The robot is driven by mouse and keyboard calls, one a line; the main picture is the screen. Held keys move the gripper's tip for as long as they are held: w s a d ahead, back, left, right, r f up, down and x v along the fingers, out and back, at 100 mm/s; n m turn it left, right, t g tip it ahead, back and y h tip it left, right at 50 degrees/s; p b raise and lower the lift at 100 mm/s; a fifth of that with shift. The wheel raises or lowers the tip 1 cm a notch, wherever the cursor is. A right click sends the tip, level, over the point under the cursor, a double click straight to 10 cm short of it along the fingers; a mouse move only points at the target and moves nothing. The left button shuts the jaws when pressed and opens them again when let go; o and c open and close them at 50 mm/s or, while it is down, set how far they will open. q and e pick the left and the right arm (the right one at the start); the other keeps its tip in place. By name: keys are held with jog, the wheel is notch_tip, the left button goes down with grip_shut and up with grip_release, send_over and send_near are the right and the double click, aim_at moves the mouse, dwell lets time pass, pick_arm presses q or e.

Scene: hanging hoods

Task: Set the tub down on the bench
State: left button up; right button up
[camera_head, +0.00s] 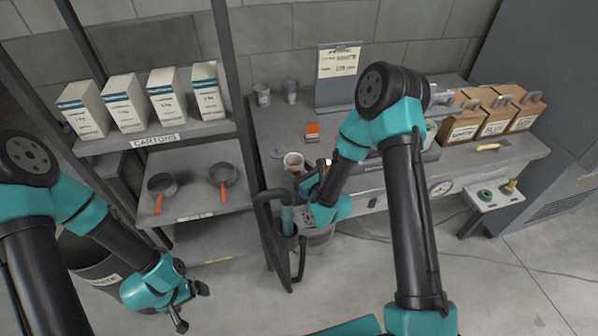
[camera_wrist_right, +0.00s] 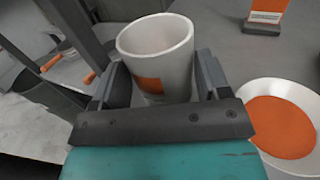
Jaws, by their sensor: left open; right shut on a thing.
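The tub (camera_wrist_right: 150,45) is white with an orange patch on its side, and it is empty as far as I see inside. It also shows in the head view at the bench's front left (camera_head: 293,161). My right gripper (camera_wrist_right: 158,88) is shut on it, one finger on each side, and it stays upright. I cannot tell whether its base touches the bench (camera_head: 345,130); the gripper hides its lower part. My left gripper (camera_head: 190,307) is open and empty, low at the left, away from the bench.
A white dish with orange contents (camera_wrist_right: 285,125) is right of the tub. A shelf post is close on the left. Cardboard boxes (camera_head: 463,119) are at the right.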

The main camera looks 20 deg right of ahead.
jog(key=shift+f, duration=0.25)
jog(key=o, duration=0.8)
jog(key=shift+c, duration=0.2)
jog(key=shift+r, duration=0.1)
